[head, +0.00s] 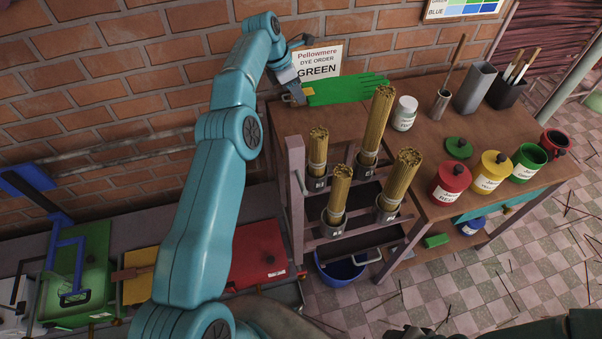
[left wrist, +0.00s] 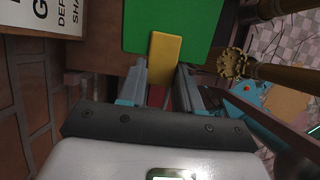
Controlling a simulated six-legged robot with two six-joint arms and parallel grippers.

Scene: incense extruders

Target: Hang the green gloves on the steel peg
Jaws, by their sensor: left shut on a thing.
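The green gloves (head: 348,88) stretch out flat to the right from my left gripper (head: 298,93), over the back left of the wooden table. Their fingers point right. The left gripper is shut on the yellow tab at their cuff end. In the left wrist view, the tab (left wrist: 163,55) sits between the two fingers, with the green cloth (left wrist: 175,25) beyond. I cannot tell whether the gloves touch the tabletop.
A sign reading GREEN (head: 318,63) is on the brick wall behind the gloves. A rack (head: 295,190) holds several bundles of sticks in front. A white jar (head: 404,113) stands near the gloves' fingertips. Red, yellow and green pots (head: 450,182) stand farther right.

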